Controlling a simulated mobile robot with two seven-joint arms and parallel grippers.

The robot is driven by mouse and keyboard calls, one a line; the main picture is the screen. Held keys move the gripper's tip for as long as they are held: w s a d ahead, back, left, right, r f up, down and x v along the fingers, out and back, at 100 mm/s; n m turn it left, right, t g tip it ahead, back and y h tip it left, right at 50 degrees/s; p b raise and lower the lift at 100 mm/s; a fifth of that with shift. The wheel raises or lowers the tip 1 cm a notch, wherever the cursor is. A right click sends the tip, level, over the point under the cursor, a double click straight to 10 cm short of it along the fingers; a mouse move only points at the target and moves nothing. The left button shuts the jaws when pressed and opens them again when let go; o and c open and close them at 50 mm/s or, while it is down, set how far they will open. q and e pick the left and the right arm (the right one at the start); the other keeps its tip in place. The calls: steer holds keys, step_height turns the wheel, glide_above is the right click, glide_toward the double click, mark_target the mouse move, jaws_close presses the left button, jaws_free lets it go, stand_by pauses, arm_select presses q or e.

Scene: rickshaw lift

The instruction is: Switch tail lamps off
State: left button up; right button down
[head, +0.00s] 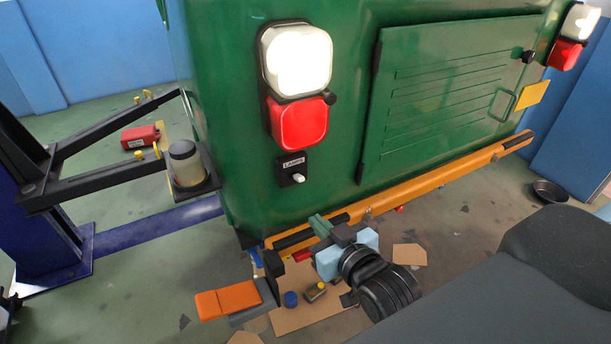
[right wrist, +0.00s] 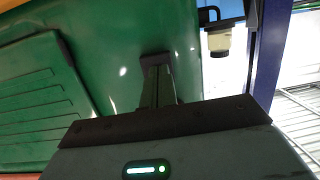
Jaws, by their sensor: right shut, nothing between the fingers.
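The green rickshaw body (head: 345,110) carries a lit white lamp (head: 297,58) above a bright red lamp (head: 298,122). A second lit white lamp (head: 580,22) and red lamp (head: 565,54) sit at the far right. Below the near lamps is a small black switch plate labelled LAMPS (head: 291,162) with a white knob (head: 298,178) at its lower part. My right gripper (head: 318,226) is below the plate, near the orange bumper, apart from the knob. In the right wrist view its fingers (right wrist: 157,62) are shut and empty before the green body. My left gripper is not in view.
The orange bumper (head: 440,178) runs along the body's lower edge. A red box (head: 140,136), a black bowl (head: 549,190), an orange block (head: 228,299) and cardboard (head: 310,312) lie low around the rickshaw.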

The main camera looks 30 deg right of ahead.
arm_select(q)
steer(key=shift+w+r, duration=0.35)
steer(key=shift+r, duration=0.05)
arm_select(e)
step_height(320, 180, up, 10)
steer(key=t, duration=0.1)
steer(key=shift+w+d+f+t, duration=0.25)
steer(key=shift+w+d+t, duration=0.05)
steer(key=shift+d+t, duration=0.15)
glide_above(301, 181)
steer(key=shift+w+f, duration=0.15)
steer(key=shift+w, duration=0.2)
steer(key=shift+s+f, duration=0.2)
steer(key=shift+f, duration=0.35)
steer(key=shift+s+f, duration=0.15)
steer(key=shift+f, duration=0.4)
steer(key=shift+s+f, duration=0.2)
steer(key=shift+f, duration=0.25)
steer(key=shift+s+f, duration=0.2)
steer(key=shift+f, duration=0.25)
